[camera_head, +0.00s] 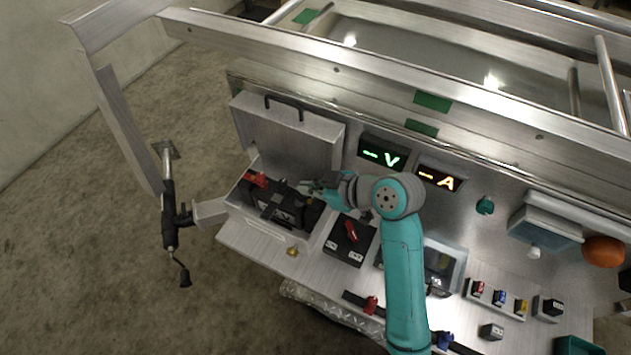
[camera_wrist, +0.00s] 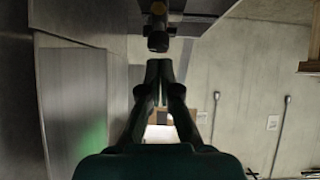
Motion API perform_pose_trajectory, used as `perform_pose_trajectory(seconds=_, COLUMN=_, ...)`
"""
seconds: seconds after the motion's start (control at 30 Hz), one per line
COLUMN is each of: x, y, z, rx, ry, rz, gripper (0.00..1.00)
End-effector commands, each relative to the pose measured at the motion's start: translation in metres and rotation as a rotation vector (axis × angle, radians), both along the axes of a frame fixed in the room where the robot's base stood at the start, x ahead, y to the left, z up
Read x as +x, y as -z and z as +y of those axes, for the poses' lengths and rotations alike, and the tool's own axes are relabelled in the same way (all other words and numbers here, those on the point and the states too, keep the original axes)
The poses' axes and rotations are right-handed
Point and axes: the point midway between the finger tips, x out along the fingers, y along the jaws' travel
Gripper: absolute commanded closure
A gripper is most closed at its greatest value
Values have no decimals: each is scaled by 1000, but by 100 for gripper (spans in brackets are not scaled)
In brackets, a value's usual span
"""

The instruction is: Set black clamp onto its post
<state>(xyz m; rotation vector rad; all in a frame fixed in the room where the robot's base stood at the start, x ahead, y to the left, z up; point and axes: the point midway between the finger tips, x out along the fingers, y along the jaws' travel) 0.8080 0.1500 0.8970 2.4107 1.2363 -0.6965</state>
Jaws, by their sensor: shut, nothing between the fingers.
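My gripper (camera_head: 306,187) reaches left over the open battery box at the left end of the panel. In the wrist view, my gripper (camera_wrist: 159,66) has its fingertips together with nothing between them. Just beyond the tips is a dark rounded piece (camera_wrist: 158,42) with a brassy part; it may be the black clamp or its post, I cannot tell which. In the head view, a black battery (camera_head: 287,211) sits in the box, with a red clamp (camera_head: 256,180) at its left end. The battery's right end, near my gripper, is dark and partly hidden, so the black clamp is not clear there.
The box's raised lid (camera_head: 290,135) stands behind my gripper. A black unit with a red switch (camera_head: 350,238) is to the right of the box. Lit V (camera_head: 382,155) and A (camera_head: 438,178) displays are on the panel. A trailer jack (camera_head: 169,215) stands left.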

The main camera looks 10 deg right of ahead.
Motion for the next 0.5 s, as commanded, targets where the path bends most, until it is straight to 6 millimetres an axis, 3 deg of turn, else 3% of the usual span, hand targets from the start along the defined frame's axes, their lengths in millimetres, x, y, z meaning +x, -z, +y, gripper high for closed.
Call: perform_pose_trajectory(seconds=0.5, x=2, y=9, z=2, rx=0, ry=0, rz=0, gripper=100)
